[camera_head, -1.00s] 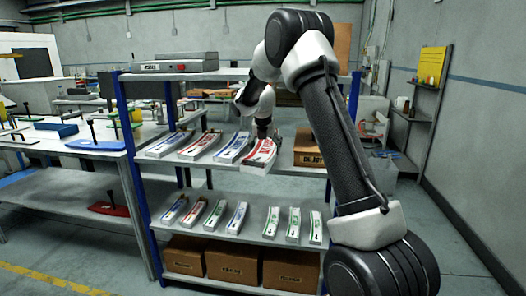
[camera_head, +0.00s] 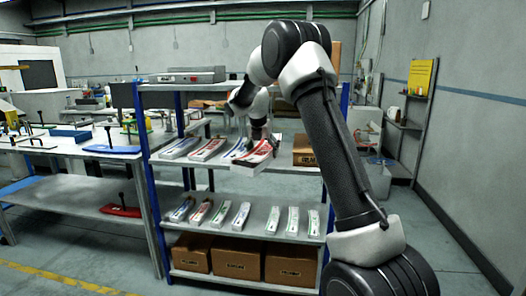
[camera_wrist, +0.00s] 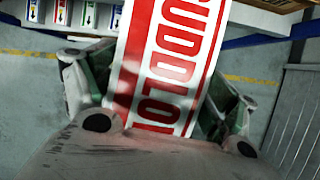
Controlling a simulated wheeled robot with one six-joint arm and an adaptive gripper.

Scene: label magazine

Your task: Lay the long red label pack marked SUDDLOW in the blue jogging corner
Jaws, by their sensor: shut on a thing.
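The long red and white label pack (camera_head: 252,154) is in my gripper (camera_head: 258,137), in front of the upper shelf. In the wrist view the pack (camera_wrist: 170,60) runs between the two fingers of my gripper (camera_wrist: 160,95), with most of the word SUDDLOW readable. Its near end is hidden behind the gripper body, and floor shows on both sides of it. A blue plate with a black upright handle (camera_head: 112,149), which looks like the blue jogging corner, lies on the left table, well away from my gripper.
Blue and red packs (camera_head: 180,148) lie on the upper shelf (camera_head: 217,161), beside a carton (camera_head: 304,150). Smaller packs and cartons fill the lower levels. A red plate (camera_head: 120,211) is under the left table (camera_head: 60,157). A blue shelf post (camera_head: 149,190) stands between table and shelf.

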